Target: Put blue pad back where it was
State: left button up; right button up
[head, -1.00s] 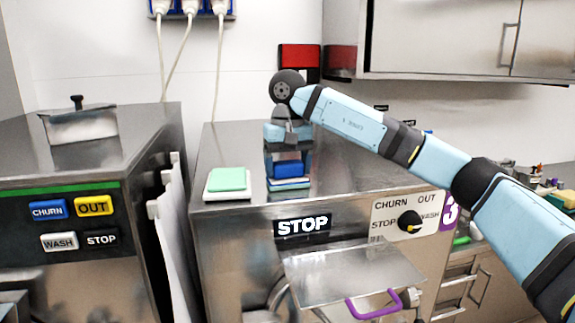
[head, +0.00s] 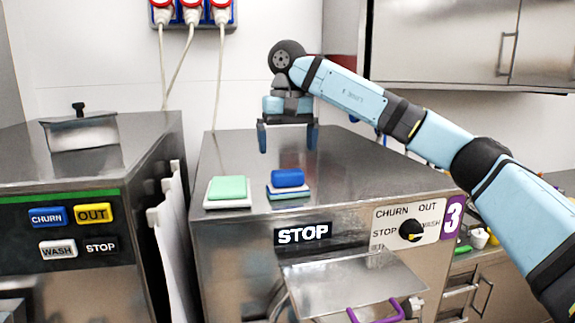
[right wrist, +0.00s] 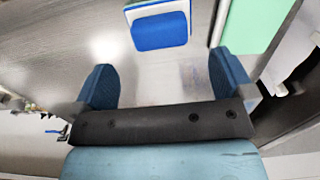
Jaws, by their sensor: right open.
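The blue pad (head: 287,178) lies on a small flat stack with a white and a blue layer (head: 288,192), on top of the middle steel machine near its front edge. It also shows in the right wrist view (right wrist: 160,31), lying on its base. My right gripper (head: 288,140) is behind and above the pad, fingers pointing down, open and empty. In the right wrist view its two blue fingers (right wrist: 158,88) are wide apart with nothing between them. My left gripper is not in view.
A green pad (head: 227,188) on a white base lies left of the blue pad. A lidded steel container (head: 82,130) stands on the left machine. The steel top (head: 350,160) right of the pads is clear. A steel cabinet (head: 450,45) hangs at upper right.

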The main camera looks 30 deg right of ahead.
aim_at(288, 171)
jog(key=shift+r, duration=2.4)
